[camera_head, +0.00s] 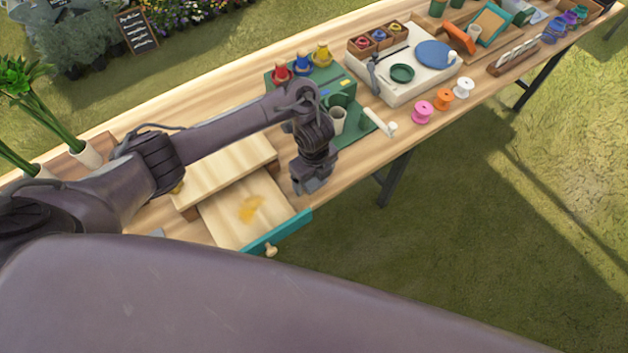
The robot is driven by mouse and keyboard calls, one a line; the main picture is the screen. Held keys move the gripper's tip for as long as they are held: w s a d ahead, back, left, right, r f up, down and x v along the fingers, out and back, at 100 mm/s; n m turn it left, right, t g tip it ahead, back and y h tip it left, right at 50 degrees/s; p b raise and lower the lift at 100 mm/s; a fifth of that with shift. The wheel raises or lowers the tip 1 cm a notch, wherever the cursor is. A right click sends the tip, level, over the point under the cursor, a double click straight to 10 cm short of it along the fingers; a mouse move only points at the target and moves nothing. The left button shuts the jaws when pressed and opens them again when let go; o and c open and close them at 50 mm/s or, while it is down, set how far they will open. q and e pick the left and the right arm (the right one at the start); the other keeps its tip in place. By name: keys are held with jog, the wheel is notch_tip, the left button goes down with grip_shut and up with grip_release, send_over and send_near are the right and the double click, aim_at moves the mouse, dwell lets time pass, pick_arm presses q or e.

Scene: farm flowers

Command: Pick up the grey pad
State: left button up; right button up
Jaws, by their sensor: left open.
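My left arm reaches in from the left, and my left gripper (311,187) points down over the table, just right of an open wooden drawer (222,222). The gripper is open, and nothing shows between its fingers. I cannot make out a grey pad for certain. A small greyish patch (157,232) shows at the table's near edge left of the drawer, mostly hidden by my body, and I cannot tell what it is. My right gripper is not in view.
A green stand with colored bottles (321,55) and a cup (337,119) is close behind the gripper. A white box with a blue disc (435,53) and several spools (443,98) stand farther right. Potted green stems (84,153) are at left. Grass lies beyond the table's near edge.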

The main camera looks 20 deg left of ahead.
pick_arm(q)
jog(key=c, duration=1.1)
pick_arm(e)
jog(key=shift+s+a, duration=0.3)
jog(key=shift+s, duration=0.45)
pick_arm(q)
jog(key=shift+o, duration=0.2)
jog(key=shift+r, duration=0.1)
notch_tip(320, 180, up, 10)
jog(key=p, duration=0.6)
notch_tip(320, 180, up, 9)
jog(key=p, duration=0.2)
send_over(314, 179)
jog(key=shift+s+r, duration=0.1)
jog(key=shift+r, duration=0.3)
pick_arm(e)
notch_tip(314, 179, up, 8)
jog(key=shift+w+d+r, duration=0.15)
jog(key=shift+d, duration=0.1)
